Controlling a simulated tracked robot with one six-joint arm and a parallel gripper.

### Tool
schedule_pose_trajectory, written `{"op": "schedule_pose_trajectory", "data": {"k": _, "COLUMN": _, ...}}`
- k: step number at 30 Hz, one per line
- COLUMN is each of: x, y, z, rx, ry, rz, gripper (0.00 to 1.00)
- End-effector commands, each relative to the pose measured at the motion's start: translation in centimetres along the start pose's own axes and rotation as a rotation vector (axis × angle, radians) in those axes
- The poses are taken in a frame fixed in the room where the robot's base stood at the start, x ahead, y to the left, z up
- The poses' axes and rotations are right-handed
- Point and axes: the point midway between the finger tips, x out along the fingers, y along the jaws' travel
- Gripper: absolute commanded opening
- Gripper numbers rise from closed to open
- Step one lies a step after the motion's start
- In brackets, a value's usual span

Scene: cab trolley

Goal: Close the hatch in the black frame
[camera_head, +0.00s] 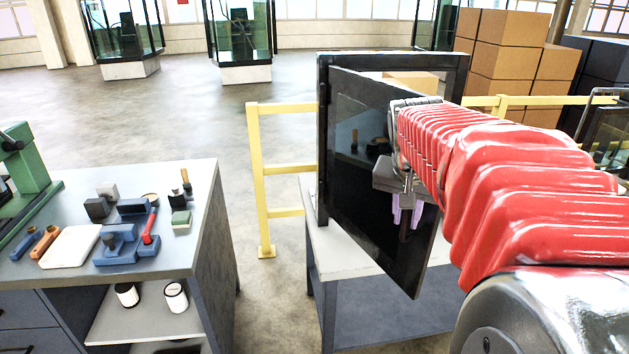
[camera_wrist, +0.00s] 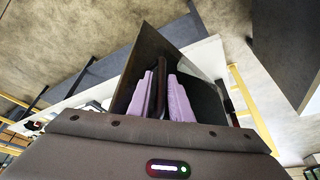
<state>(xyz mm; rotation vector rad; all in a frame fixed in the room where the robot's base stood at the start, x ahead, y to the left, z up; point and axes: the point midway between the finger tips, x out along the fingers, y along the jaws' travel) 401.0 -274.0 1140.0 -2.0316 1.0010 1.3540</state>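The black frame (camera_head: 323,150) stands upright on a grey-topped trolley (camera_head: 345,249). Its hatch (camera_head: 366,205), a dark glossy panel, hangs from the frame's left side and stands ajar, its free right edge swung out toward me. My gripper (camera_head: 407,212) is at the front of the hatch near the free edge, with two lilac fingers pointing down. In the wrist view, the fingers (camera_wrist: 159,100) stand on either side of a dark bar (camera_wrist: 157,75), which looks like the hatch handle and fills the narrow gap. The hatch's right part is hidden behind my red arm.
A workbench (camera_head: 205,190) with tools and blocks stands at the left, with an open floor gap before the trolley. A yellow railing (camera_head: 257,180) runs behind the frame. Cardboard boxes (camera_head: 500,60) are stacked at the back right.

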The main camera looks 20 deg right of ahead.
Motion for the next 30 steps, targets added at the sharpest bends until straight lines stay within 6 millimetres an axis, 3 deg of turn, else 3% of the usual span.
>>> {"op": "schedule_pose_trajectory", "data": {"k": 8, "x": 0.05, "y": 0.00, "z": -0.01, "rx": 0.000, "ry": 0.000, "rz": 0.000, "gripper": 0.18}}
{"op": "schedule_pose_trajectory", "data": {"k": 16, "x": 0.03, "y": -0.01, "z": 0.00, "rx": 0.000, "ry": 0.000, "rz": 0.000, "gripper": 0.00}}
{"op": "schedule_pose_trajectory", "data": {"k": 30, "x": 0.09, "y": 0.15, "z": -0.18, "rx": 0.000, "ry": 0.000, "rz": 0.000, "gripper": 0.00}}
